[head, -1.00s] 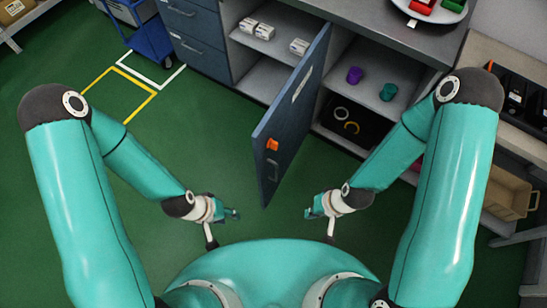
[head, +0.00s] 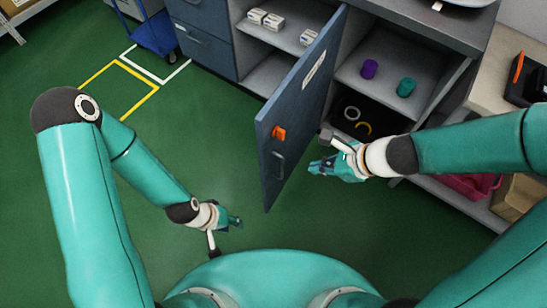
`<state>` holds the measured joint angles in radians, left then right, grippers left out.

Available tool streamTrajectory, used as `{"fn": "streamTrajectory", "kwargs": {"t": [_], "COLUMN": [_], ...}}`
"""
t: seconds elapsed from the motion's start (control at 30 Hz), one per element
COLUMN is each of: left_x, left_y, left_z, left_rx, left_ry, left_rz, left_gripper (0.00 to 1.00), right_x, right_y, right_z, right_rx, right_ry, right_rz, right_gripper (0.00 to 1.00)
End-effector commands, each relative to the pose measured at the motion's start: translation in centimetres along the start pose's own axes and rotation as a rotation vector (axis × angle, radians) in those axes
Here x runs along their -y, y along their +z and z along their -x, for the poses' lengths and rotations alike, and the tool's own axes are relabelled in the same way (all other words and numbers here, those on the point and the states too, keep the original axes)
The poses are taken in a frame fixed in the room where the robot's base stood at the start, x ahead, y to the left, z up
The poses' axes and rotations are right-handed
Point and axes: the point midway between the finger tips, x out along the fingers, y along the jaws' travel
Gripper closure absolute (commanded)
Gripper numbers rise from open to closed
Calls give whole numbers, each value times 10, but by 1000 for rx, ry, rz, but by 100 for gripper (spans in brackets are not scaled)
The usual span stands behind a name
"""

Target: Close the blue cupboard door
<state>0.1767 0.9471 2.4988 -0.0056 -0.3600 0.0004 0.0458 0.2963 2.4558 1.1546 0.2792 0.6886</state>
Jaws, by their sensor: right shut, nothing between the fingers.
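The blue cupboard door (head: 300,105) stands wide open, swung out toward me from the grey cupboard (head: 400,30). It has an orange piece (head: 279,133) and a handle (head: 275,165) near its free edge. My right gripper (head: 314,167) is shut and empty, just right of the door's lower part, with a gap between them in the picture. My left gripper (head: 237,221) is left of the door's bottom corner and apart from it; its fingers are too small to judge.
The open cupboard holds white boxes (head: 272,22), a purple cup (head: 369,69), a teal cup (head: 406,87) and rings (head: 363,128). A shelf bench with a pink bin (head: 470,186) stands at the right. Green floor left of the door is clear. A blue cart (head: 155,35) stands farther back.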

Motion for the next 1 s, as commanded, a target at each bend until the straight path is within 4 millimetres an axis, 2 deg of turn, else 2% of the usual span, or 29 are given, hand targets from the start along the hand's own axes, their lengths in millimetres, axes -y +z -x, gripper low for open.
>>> {"fn": "streamTrajectory", "kwargs": {"t": [0.03, 0.1, 0.27, 0.47, 0.77, 0.9, 1.0], "left_x": [4, 5, 7, 14, 26, 24, 24], "left_y": [0, 0, 0, -1, -1, -1, -1], "left_z": [-10, -14, -20, -39, -72, -66, -65], "left_rx": [0, -1, -1, -1, -1, -1, -1], "left_ry": [0, 0, 0, 0, 0, 0, 0], "left_rz": [0, 0, 0, 0, 0, 0, 0], "left_gripper": [60, 60, 60, 60, 60, 60, 60], "right_x": [5, 9, 13, 14, 17, 22, 24], "right_y": [8, 20, 30, 31, 38, 58, 66], "right_z": [1, 6, 2, -29, -91, -99, -106], "right_rx": [47, 94, 132, 130, 127, 128, 127], "right_ry": [-26, -43, -51, -49, -49, -50, -51], "right_rz": [-68, -141, -198, -195, -192, -191, -193], "right_gripper": [100, 100, 100, 100, 100, 100, 100]}}
